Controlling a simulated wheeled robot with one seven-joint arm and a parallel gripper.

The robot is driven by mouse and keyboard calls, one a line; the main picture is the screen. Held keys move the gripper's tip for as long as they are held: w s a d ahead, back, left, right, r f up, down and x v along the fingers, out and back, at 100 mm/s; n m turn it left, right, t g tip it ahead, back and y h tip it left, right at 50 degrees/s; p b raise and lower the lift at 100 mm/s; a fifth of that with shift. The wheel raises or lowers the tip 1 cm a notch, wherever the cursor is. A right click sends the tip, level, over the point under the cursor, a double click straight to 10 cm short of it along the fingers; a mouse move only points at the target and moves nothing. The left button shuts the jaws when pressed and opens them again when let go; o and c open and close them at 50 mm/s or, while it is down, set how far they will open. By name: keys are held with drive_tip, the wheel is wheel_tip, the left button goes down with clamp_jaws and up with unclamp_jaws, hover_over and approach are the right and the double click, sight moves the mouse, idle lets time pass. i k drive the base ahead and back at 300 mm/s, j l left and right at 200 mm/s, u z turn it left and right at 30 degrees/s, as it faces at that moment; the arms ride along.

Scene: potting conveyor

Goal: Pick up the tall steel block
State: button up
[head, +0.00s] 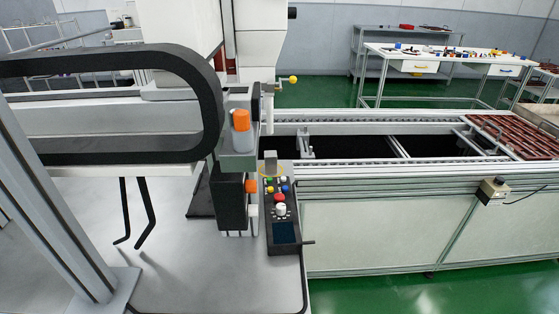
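A small grey metallic upright block (270,161) stands at the back end of the black control panel, just behind its coloured buttons. It looks like the tall steel block, but it is small in this view and I cannot be sure. A yellow ring or edge shows around its lower part. My gripper is not seen in this view, so its place relative to the block cannot be told.
The black control panel (285,232) has several buttons and lies on a grey metal table (190,275). A machine with a black cable chain (213,105) overhangs the left. The conveyor (400,172) runs right to brown trays (512,135). Green floor lies in front.

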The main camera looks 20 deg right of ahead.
sight(270, 156)
drive_tip(key=i+l, duration=0.1)
drive_tip(key=l, duration=0.35)
drive_tip(key=i+l, duration=0.1)
drive_tip(key=l, duration=0.35)
drive_tip(key=i+l+u, duration=0.1)
drive_tip(key=l, duration=0.35)
drive_tip(key=i+l, duration=0.1)
drive_tip(key=l, duration=0.35)
drive_tip(key=i+l+u, duration=0.1)
drive_tip(key=i+l, duration=0.25)
drive_tip(key=i, duration=0.2)
drive_tip(key=i+l, duration=0.4)
drive_tip(key=i+u, duration=0.1)
drive_tip(key=i, duration=0.45)
